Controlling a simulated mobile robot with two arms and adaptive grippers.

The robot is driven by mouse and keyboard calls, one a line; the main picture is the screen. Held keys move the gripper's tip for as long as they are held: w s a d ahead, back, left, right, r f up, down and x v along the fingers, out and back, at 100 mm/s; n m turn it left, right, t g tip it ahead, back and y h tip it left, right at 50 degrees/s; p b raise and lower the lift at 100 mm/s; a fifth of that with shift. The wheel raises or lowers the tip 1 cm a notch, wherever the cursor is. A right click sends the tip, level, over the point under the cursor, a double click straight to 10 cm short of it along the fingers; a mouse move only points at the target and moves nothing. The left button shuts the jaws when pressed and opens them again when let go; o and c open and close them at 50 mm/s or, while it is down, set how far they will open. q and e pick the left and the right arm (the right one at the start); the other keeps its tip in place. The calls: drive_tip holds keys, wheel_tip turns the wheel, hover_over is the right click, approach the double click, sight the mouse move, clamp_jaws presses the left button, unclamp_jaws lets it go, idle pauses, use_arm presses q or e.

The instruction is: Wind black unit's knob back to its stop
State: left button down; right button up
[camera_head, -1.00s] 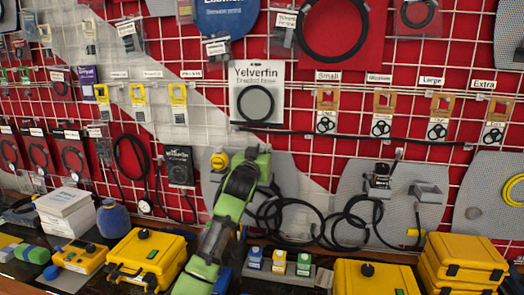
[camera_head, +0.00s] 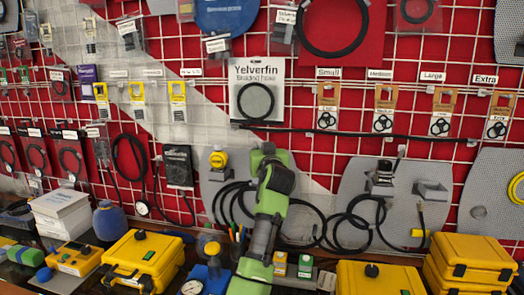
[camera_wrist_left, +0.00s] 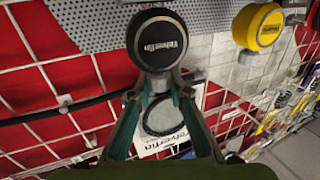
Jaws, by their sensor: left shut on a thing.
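The black unit's round knob (camera_wrist_left: 158,40), with pale lettering on its face, is at the top centre of the left wrist view. My left gripper (camera_wrist_left: 158,88) reaches up to it from below in that view, its two green fingers drawn in at the knob's lower side. It is shut on the knob, though the exact contact is hard to see. In the head view my left arm and gripper (camera_head: 265,158) stand before the grey perforated panel and hide the black unit. My right gripper is not in view.
A yellow knob unit (camera_head: 218,160) sits left of my gripper and also shows in the wrist view (camera_wrist_left: 258,26). Black hoses (camera_head: 300,222) hang on the right. Yellow cases (camera_head: 146,258), small boxes (camera_head: 305,266) and a gauge (camera_head: 192,287) crowd the bench below.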

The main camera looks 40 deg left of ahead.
use_arm(q)
drive_tip(key=c, duration=1.8)
unclamp_jaws()
drive_tip(key=shift+c, duration=0.2)
drive_tip(key=shift+d, duration=0.1)
drive_tip(key=v, duration=1.2)
